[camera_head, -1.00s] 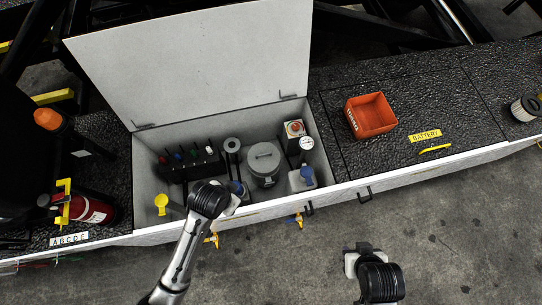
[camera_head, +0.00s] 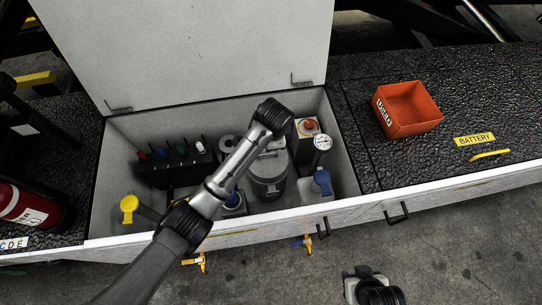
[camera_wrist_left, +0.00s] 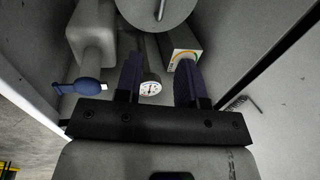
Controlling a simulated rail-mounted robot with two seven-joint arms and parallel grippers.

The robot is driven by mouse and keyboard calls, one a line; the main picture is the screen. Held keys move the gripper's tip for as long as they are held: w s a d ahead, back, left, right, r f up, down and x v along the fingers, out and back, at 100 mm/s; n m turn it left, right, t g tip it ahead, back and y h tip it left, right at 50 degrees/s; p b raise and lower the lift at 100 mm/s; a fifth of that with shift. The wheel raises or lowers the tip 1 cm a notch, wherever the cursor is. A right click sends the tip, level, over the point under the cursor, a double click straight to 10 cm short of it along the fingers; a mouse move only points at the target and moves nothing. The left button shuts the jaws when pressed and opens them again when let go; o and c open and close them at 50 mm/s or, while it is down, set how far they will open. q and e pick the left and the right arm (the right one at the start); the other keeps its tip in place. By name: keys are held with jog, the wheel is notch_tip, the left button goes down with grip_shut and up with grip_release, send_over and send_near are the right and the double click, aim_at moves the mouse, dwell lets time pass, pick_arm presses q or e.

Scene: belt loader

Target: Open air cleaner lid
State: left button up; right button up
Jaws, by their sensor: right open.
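The air cleaner is a grey round canister (camera_head: 268,188) in the middle of the open compartment. In the head view, my left arm reaches over it and hides most of its lid. In the left wrist view, the round lid (camera_wrist_left: 157,12) with a bar handle is at the top edge, beyond my left gripper (camera_wrist_left: 159,60). That gripper's fingers are apart, with nothing visibly held; a dial gauge (camera_wrist_left: 150,88) shows between them, lower down. My right gripper (camera_head: 350,284) is open and empty, low over the floor in front of the box, partly cut off by the frame.
The compartment's white cover (camera_head: 190,55) stands open behind. A row of coloured knobs (camera_head: 175,152), a yellow cap (camera_head: 129,207), a blue cap (camera_head: 322,182) and a red-button box (camera_head: 309,127) crowd around the canister. An orange bin (camera_head: 408,112) sits on the right deck.

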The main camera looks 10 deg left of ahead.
pick_arm(q)
jog(key=b, duration=0.4)
send_over(271, 159)
notch_tip(271, 159, down, 12)
jog(key=shift+r, duration=0.2)
jog(key=shift+w+f+b, duration=0.25)
jog(key=shift+f+b, duration=0.2)
jog(key=shift+f, duration=0.5)
jog(key=shift+c, duration=0.2)
grip_shut()
